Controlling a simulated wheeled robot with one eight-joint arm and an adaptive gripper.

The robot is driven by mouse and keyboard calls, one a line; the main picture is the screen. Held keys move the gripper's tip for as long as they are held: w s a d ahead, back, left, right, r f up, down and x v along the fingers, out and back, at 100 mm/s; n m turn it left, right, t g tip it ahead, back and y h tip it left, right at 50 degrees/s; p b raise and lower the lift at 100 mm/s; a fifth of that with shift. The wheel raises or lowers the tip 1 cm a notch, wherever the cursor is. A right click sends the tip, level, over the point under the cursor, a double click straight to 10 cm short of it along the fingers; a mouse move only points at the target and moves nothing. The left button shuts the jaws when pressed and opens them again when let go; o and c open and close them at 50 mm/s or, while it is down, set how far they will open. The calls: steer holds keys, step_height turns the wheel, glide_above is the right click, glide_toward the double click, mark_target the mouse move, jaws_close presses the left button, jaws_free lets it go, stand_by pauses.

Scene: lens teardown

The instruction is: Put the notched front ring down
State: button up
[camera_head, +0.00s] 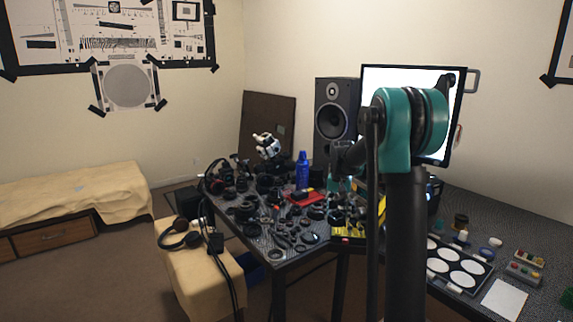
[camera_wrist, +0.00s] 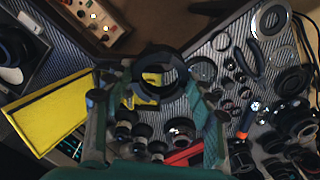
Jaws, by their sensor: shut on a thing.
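The notched front ring (camera_wrist: 139,74) is a dark ring with an open middle. In the wrist view it sits between the two fingertips of my gripper (camera_wrist: 157,83), which is shut on it. The ring is held above the dark patterned table (camera_wrist: 202,72), part of which shows past it. In the head view my gripper (camera_head: 343,182) is over the table, partly hidden by my arm, and the ring cannot be made out there.
Many dark lens parts (camera_head: 245,210) crowd the table's left half. A yellow tray (camera_wrist: 45,110) is left of my gripper in the wrist view. A blue bottle (camera_head: 302,170), a speaker (camera_head: 337,117) and a monitor (camera_head: 450,130) stand behind. A bare table strip shows beside the ring.

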steer(key=s+f+n, duration=0.1)
steer(key=s+f, duration=0.3)
steer(key=f, duration=0.5)
steer(key=s+f+n, duration=0.2)
steer(key=s+f, duration=0.2)
steer(key=f, duration=0.5)
steer(key=shift+s+f, duration=0.2)
steer(key=shift+s, duration=0.1)
